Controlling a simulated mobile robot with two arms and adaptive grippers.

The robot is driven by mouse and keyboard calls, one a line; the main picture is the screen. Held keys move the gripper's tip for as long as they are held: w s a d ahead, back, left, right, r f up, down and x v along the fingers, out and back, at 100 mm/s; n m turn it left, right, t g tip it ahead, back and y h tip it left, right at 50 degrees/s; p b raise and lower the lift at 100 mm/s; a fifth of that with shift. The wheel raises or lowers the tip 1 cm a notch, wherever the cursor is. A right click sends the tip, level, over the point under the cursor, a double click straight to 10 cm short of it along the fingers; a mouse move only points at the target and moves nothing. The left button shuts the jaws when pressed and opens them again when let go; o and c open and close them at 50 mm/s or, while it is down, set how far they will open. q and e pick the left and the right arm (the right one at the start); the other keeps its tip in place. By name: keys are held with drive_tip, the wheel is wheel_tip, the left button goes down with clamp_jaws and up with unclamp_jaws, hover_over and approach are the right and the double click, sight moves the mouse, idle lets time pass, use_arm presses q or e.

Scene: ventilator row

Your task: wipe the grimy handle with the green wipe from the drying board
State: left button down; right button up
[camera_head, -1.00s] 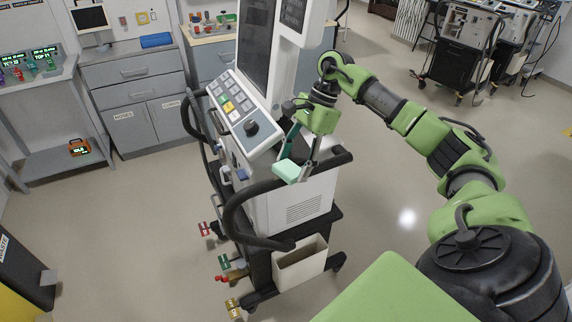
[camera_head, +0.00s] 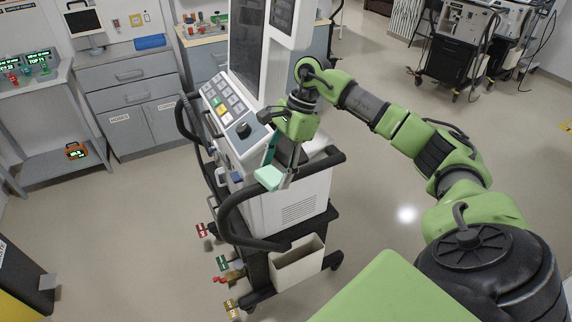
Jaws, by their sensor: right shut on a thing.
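My right gripper (camera_head: 283,170) is shut on the pale green wipe (camera_head: 268,178), which shows as a small folded pad at its fingertips. The gripper points down over the near end of the ventilator (camera_head: 285,205). A black curved handle (camera_head: 237,207) runs around the ventilator's near side. The wipe is close to the handle's upper part; I cannot tell whether they touch. No grime on the handle can be made out at this size. The drying board cannot be made out. My left gripper is not in view.
The ventilator stands on a wheeled cart with a beige bin (camera_head: 298,263) and coloured tags on its low left side. Grey drawers (camera_head: 135,95) and a shelf (camera_head: 60,160) are at the left. More ventilators (camera_head: 462,50) stand at the back right. Open floor lies between.

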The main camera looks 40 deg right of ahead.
sight(262, 175)
drive_tip(key=shift+w+a+f, duration=0.1)
drive_tip(key=shift+w+a, duration=0.15)
drive_tip(key=shift+a, duration=0.7)
drive_tip(key=shift+w+a, duration=0.25)
drive_tip(key=shift+a, duration=0.7)
drive_tip(key=shift+w+d+r+p, duration=0.1)
drive_tip(key=shift+r+p, duration=0.4)
drive_tip(key=shift+r, duration=0.1)
drive_tip(key=shift+r+p, duration=1.5)
drive_tip(key=shift+r, duration=1.05)
drive_tip(key=shift+r+p, duration=0.8)
drive_tip(key=shift+r, duration=0.7)
